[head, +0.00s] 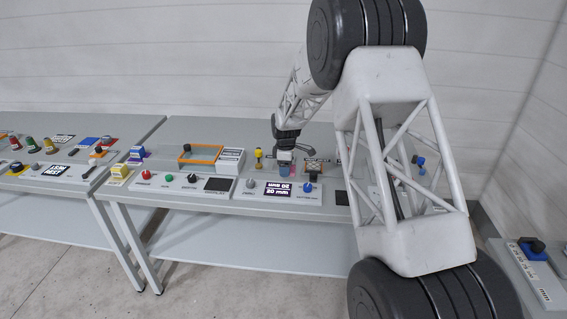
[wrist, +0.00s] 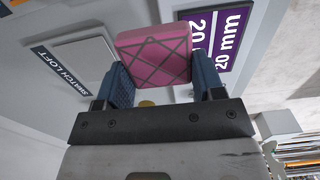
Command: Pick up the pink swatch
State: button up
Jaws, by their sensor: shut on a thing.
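The pink swatch (wrist: 153,52) is a thick block with a dark crossed-line pattern. In the wrist view it sits between the two blue fingers of my gripper (wrist: 164,80), which is shut on it. In the head view my gripper (head: 285,156) hangs over the right-hand bench, behind the display panel. The swatch shows there only as a small pink patch (head: 292,168), partly covered by the fingers. I cannot tell whether it is clear of the surface beneath it.
A panel with a "20 mm" display (head: 278,189) and knobs is in front of my gripper. An orange-framed tray (head: 200,161) and a yellow-topped piece (head: 258,154) stand to the left. The wrist view shows a "Swatch Loft" label (wrist: 60,70). The floor at front left is clear.

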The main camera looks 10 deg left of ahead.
jog(key=shift+s+d+r, duration=0.1)
jog(key=shift+s+d, duration=0.1)
jog(key=shift+s, duration=0.5)
jog(key=shift+s+d, duration=0.25)
jog(key=shift+s, duration=0.45)
jog(key=shift+s+d+r, duration=0.1)
jog(key=shift+s+d, duration=0.1)
jog(key=shift+s, duration=0.5)
jog(key=shift+d, duration=0.1)
jog(key=s+d, duration=0.2)
jog(key=d, duration=0.2)
jog(key=s+d, duration=0.3)
jog(key=d, duration=0.1)
jog(key=s+d, duration=0.2)
jog(key=d, duration=0.2)
jog(key=shift+s+d+r, duration=0.1)
jog(key=shift+s+d, duration=0.05)
jog(key=shift+s, duration=0.25)
jog(key=s+d, duration=1)
jog(key=shift+s+f, duration=0.2)
jog(key=shift+f, duration=0.2)
jog(key=shift+w+d, duration=0.1)
jog(key=shift+w, duration=0.05)
jog(key=w, duration=0.5)
jog(key=w+f, duration=0.1)
jog(key=w, duration=0.4)
jog(key=w+a, duration=0.1)
jog(key=w, duration=0.4)
jog(key=shift+w+f, duration=0.25)
jog(key=shift+w, duration=0.1)
